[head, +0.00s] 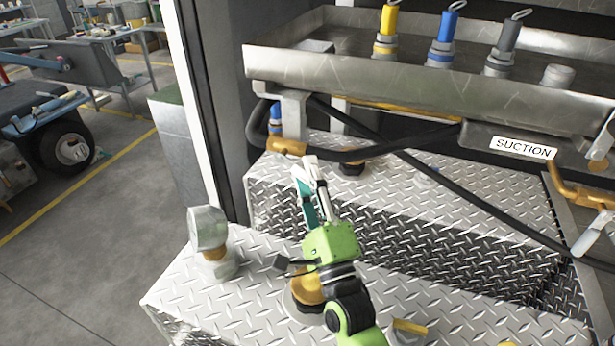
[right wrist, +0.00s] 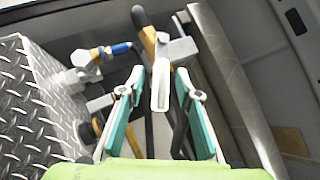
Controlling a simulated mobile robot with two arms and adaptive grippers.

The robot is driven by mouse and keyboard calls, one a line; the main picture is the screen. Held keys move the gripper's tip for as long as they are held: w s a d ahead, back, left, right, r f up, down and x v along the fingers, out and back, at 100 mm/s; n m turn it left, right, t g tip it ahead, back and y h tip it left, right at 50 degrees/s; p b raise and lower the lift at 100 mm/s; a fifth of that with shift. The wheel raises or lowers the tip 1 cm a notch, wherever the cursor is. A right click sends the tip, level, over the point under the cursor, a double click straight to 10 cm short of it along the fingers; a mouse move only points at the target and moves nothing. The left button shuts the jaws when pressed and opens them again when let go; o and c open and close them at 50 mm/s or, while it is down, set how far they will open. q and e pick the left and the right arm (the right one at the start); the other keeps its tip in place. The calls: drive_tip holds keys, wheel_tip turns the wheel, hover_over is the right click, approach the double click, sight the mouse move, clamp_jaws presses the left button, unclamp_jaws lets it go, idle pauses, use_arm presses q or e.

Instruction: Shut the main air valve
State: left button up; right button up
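My right gripper (head: 309,186) is in front of a brass valve (head: 287,146) below the left end of the metal tray. In the right wrist view, a pale lever handle (right wrist: 160,86) on the brass valve body (right wrist: 149,42) lies between the open teal fingers. A small gap shows on each side of the handle, so I see no clear grip. In the head view the fingers partly cover the handle. No label names this valve as the main air valve. My left gripper is not in view.
A metal tray (head: 420,90) with yellow, blue and grey capped fittings hangs above the gripper. A blue-ended fitting (right wrist: 120,48) is close to the left finger. Black hoses run behind. Another brass valve (head: 580,192) is at right, near the SUCTION label (head: 523,147). Diamond-plate steps (head: 400,270) lie below.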

drive_tip(key=v, duration=1.2)
